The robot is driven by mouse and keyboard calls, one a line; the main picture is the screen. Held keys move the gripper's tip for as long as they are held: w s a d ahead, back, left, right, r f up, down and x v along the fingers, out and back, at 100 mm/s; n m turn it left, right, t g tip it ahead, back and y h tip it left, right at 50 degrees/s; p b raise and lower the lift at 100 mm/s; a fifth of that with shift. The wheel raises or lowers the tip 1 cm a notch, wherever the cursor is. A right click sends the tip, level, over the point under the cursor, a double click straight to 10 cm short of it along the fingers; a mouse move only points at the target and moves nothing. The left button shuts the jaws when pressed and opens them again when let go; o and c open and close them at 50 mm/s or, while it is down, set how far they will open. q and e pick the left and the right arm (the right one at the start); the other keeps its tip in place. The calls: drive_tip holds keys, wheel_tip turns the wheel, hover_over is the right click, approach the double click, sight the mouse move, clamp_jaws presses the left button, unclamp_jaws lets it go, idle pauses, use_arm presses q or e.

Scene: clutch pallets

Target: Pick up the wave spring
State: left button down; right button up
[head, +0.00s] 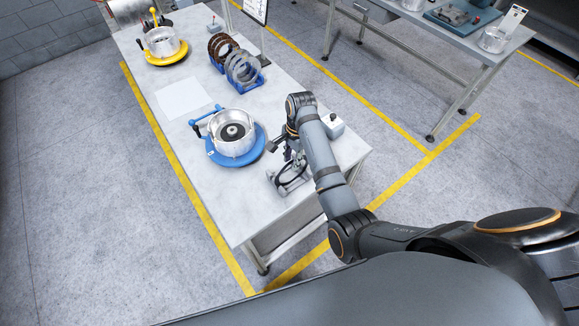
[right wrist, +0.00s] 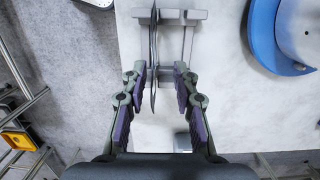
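The wave spring (head: 284,181) looks like a thin dark ring standing upright in a small grey metal stand (head: 295,187) near the table's front end. In the right wrist view the wave spring (right wrist: 153,55) shows nearly edge-on, as a thin dark strip. The stand (right wrist: 190,15) is at the top of that view. My right gripper (right wrist: 160,72) is open, its purple-padded fingers on either side of the spring's near edge, with gaps on both sides. The spring lies closer to the left finger. In the head view my right gripper (head: 288,154) is just above the stand, partly hiding it. My left gripper is not in view.
A blue round pallet (head: 250,154) holding a silver drum (head: 233,133) sits left of the stand. A blue rack of rings (head: 243,70), a white sheet (head: 183,97) and a yellow pallet (head: 168,58) are farther back. A small pale box (head: 333,126) stands right of my arm.

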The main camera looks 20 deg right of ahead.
drive_tip(key=shift+s+r, duration=0.15)
drive_tip(key=shift+s, duration=0.15)
drive_tip(key=shift+c, duration=0.6)
drive_tip(key=shift+s+r, duration=0.1)
drive_tip(key=shift+s, duration=0.15)
drive_tip(key=shift+c, duration=1.2)
drive_tip(key=shift+s, duration=0.1)
drive_tip(key=shift+c, duration=1.2)
drive_tip(key=shift+w, duration=0.2)
clamp_jaws()
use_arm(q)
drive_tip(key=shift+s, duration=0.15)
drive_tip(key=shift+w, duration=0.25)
